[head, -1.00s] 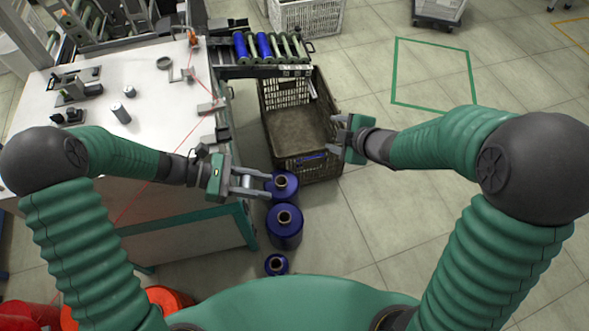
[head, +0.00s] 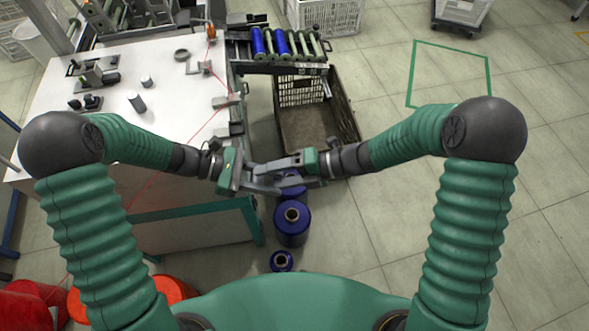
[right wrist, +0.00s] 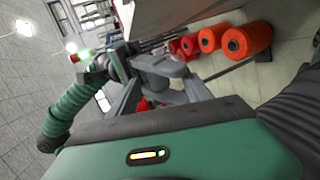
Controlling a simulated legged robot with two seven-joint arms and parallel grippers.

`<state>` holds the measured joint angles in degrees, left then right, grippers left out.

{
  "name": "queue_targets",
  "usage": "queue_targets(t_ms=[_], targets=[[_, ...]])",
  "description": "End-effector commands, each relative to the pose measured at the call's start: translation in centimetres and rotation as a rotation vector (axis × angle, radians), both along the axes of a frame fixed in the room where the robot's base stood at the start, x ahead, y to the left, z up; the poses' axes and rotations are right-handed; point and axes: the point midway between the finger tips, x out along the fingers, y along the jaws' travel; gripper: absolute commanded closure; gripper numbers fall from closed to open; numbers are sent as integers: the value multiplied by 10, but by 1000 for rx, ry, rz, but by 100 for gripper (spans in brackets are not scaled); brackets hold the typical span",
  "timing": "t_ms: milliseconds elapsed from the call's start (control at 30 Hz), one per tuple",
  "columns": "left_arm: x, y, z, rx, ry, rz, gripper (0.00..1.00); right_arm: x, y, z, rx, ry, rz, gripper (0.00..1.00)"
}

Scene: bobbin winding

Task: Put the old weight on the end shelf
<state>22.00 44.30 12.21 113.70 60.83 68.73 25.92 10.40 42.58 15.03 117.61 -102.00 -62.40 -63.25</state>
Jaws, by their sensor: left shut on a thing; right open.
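My left gripper (head: 262,181) is shut on a small grey metal piece, likely the old weight, which the fingers mostly hide. My right gripper (head: 283,168) is open, its fingers reaching left to overlap those of the left gripper, above the blue bobbins. In the right wrist view, the right gripper's fingers (right wrist: 160,90) stand apart on either side of the left gripper's grey jaws. Whether they touch the held piece I cannot tell. Two small grey cylinders, one (head: 137,103) and another (head: 147,82), stand on the white table. I cannot pick out the end shelf surely.
The white table (head: 170,130) lies left, with grey fixtures and a red thread across it. A rack of blue and green rollers (head: 285,45) is at the back. A dark crate (head: 345,105) stands below it. Blue bobbins (head: 291,222) stand on the floor. Open floor lies right.

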Motion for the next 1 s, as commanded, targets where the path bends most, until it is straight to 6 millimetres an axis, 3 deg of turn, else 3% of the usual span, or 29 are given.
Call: queue_targets(t_ms=[200, 467, 900, 1000], targets=[[0, 0, 0, 0, 0, 0, 100, -1, 25, -9, 0, 1, 0, 42], [0, 0, 0, 0, 0, 0, 100, -1, 27, -10, -1, 1, -1, 42], [0, 0, 1, -1, -1, 0, 100, 0, 26, -10, -3, 1, -2, 97], [0, 0, 1, -2, -1, 0, 100, 0, 26, -11, -4, 2, -4, 100]])
